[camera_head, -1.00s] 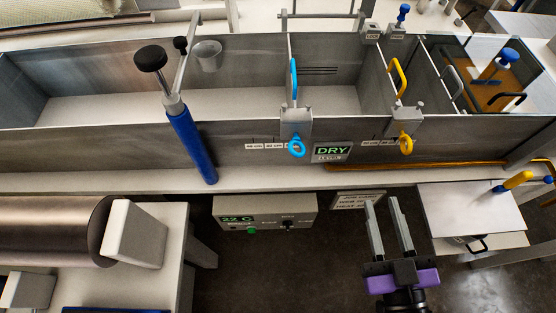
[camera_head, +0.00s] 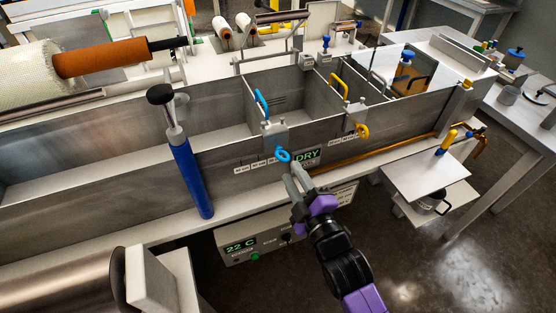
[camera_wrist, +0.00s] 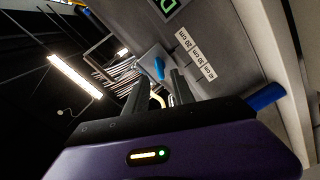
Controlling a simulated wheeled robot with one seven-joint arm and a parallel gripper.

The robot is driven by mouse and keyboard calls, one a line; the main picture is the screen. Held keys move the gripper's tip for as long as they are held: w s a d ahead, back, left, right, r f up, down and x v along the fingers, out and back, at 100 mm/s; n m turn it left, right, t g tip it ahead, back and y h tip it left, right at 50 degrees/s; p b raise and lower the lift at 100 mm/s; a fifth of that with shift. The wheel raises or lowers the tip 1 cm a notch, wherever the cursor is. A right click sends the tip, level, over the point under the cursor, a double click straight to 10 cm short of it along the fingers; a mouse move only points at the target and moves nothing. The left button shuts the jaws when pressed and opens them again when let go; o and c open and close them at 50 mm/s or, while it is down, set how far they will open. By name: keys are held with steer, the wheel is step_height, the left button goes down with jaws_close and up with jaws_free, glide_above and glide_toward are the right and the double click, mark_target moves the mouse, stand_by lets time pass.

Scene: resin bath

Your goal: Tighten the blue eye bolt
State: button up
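The blue eye bolt (camera_head: 283,156) is a ring on the front of a grey clamp (camera_head: 275,134) on the bath's front wall. It also shows in the wrist view (camera_wrist: 159,69), just past and between my fingertips. My gripper (camera_head: 294,170) has two grey fingers and a purple body. It points up at the ring from below right. The fingers stand apart in the wrist view (camera_wrist: 158,80), with nothing clearly held. I cannot tell whether a fingertip touches the ring.
The grey bath wall (camera_head: 235,183) runs close behind my gripper. A yellow eye bolt (camera_head: 362,131) is on another clamp to the right. A green DRY display (camera_head: 307,157) is beside the blue ring. A blue post (camera_head: 192,177) stands left. A control box (camera_head: 240,247) is below.

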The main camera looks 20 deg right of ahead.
mark_target(286, 161)
steer(key=shift+w+r, duration=0.1)
steer(key=shift+w, duration=0.5)
steer(key=w+p, duration=0.1)
steer(key=w, duration=0.5)
steer(key=shift+w, duration=0.3)
jaws_close()
